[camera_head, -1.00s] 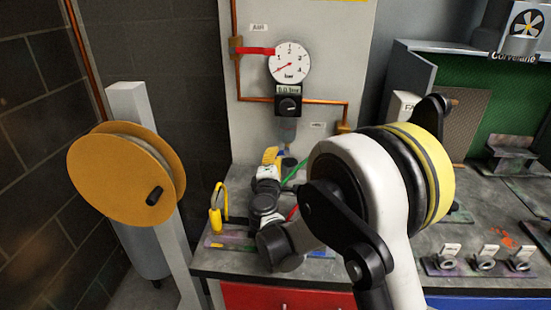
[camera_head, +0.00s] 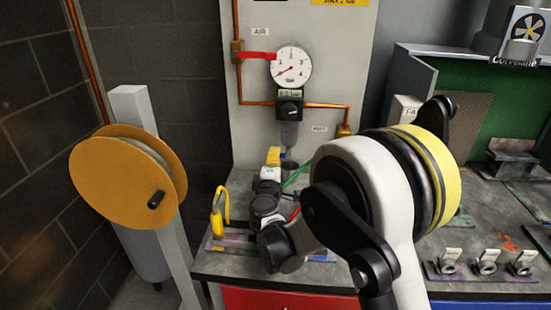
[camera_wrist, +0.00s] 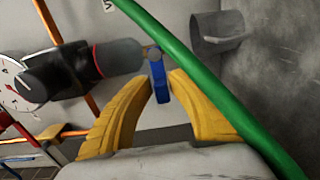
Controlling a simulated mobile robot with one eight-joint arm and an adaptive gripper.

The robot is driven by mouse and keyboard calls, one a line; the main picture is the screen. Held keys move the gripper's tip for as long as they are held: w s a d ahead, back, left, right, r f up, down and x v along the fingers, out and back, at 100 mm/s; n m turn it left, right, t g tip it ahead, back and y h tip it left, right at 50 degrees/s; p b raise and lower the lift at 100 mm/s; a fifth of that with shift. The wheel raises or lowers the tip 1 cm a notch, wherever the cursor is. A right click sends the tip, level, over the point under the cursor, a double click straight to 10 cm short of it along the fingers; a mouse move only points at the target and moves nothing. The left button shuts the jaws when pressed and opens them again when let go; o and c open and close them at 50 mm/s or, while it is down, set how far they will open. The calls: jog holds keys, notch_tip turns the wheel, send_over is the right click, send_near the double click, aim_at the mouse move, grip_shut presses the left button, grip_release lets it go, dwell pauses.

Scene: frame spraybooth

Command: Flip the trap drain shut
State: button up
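The trap drain is a small blue lever (camera_wrist: 161,82) at the end of the dark trap bowl (camera_wrist: 118,57). It sticks out crosswise to the bowl's axis, toward my gripper. In the wrist view my gripper (camera_wrist: 164,88) has its two yellow fingers apart, with the lever's free end between the tips. There are visible gaps, and I cannot tell whether either finger touches it. In the head view my gripper (camera_head: 273,156) is just below and left of the trap bowl (camera_head: 289,133). I cannot make out the lever clearly there.
A green hose (camera_wrist: 205,85) crosses close to the right finger in the wrist view. The pressure gauge (camera_head: 291,67) and copper pipe (camera_head: 327,105) are on the panel above. A yellow padlock (camera_head: 217,223) stands on the bench at left. An orange reel (camera_head: 128,190) stands further left.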

jog(key=shift+o, duration=0.9)
jog(key=s, duration=1.2)
jog(key=shift+a, duration=0.2)
